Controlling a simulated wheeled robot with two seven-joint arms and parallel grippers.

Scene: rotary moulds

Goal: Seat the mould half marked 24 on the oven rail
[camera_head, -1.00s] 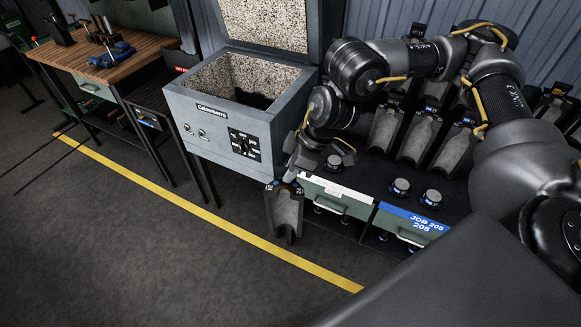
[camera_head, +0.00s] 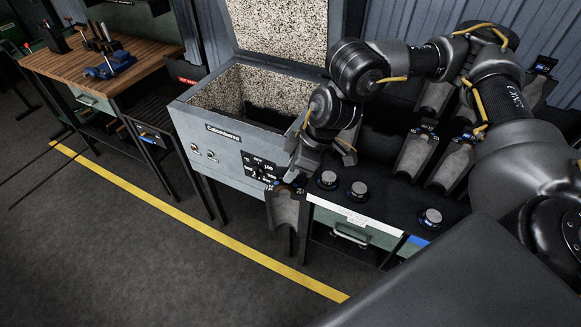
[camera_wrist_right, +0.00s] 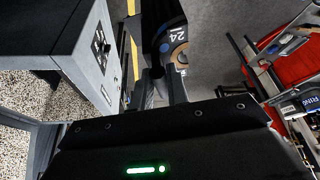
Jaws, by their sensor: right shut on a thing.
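My right gripper (camera_head: 291,178) is shut on a grey mould half (camera_head: 286,214), which hangs from it in front of the oven's right front corner. In the right wrist view a label reading 24 (camera_wrist_right: 175,34) shows on the held mould, just beyond the fingers (camera_wrist_right: 168,90). The oven (camera_head: 222,150) is a grey box with its lid (camera_head: 279,25) standing open. Its inside has a speckled lining, with a dark shape, perhaps the rail, low inside, partly hidden by the front wall. The oven wall also shows in the right wrist view (camera_wrist_right: 88,60). My left gripper is out of view.
A dark table (camera_head: 385,208) right of the oven bears several round knobbed pieces and more mould halves (camera_head: 416,153). A wooden bench (camera_head: 105,62) with blue tools stands at the left. The floor (camera_head: 110,240) in front is clear, with a yellow line.

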